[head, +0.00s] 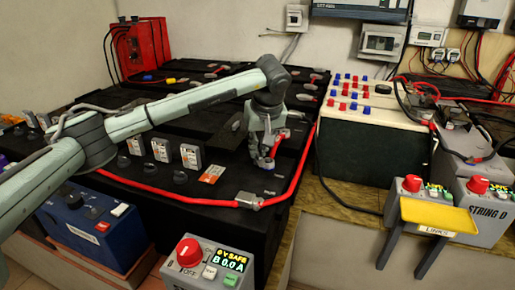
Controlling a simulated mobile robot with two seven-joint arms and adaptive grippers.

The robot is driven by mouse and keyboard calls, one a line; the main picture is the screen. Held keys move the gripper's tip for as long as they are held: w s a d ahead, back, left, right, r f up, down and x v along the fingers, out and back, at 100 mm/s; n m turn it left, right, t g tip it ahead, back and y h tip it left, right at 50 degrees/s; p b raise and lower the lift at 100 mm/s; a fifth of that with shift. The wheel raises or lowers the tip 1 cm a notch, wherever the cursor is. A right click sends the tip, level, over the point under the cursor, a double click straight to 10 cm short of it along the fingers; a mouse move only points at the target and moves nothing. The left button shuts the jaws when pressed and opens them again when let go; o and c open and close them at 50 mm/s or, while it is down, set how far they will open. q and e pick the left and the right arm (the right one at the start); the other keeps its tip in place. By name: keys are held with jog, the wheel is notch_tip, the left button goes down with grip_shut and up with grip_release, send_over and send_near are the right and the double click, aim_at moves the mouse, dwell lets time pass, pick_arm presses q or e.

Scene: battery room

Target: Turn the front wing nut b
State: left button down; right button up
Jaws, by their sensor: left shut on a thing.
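My left gripper (267,160) reaches down to the black battery block (215,215), near its front right part. Its fingers are shut on a small part at a terminal, which fits the front wing nut b; the fingers mostly hide the nut. A short red piece shows right beside the fingers. My right gripper is not in view.
A red cable (160,192) runs along the front of the battery block to a grey clamp (248,200), then up its right side. Control boxes with red knobs stand at the front (190,252) and right (412,185). A yellow links tray (438,214) stands at right.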

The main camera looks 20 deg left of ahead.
pick_arm(q)
jog(key=shift+d+n+y, duration=0.1)
jog(key=shift+n+y, duration=0.2)
jog(key=shift+n, duration=0.7)
jog(key=n+g, duration=0.1)
jog(key=n, duration=0.1)
jog(key=shift+w+n+y+p, duration=0.15)
jog(key=shift+n+y+p, duration=0.15)
jog(key=shift+n+y, duration=0.1)
jog(key=n+g, duration=0.1)
jog(key=n, duration=0.2)
jog(key=shift+w+d+r+p, duration=0.1)
jog(key=shift+w+d+p, duration=0.05)
jog(key=shift+p, duration=0.2)
jog(key=shift+w+n+g+y+p, duration=0.1)
jog(key=shift+n+g+y+p, duration=0.2)
jog(key=shift+n+g, duration=0.9)
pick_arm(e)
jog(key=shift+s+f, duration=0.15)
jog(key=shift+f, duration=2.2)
pick_arm(q)
jog(key=shift+n+t, duration=0.4)
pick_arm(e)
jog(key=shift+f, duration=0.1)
pick_arm(q)
jog(key=c, duration=1.6)
grip_release()
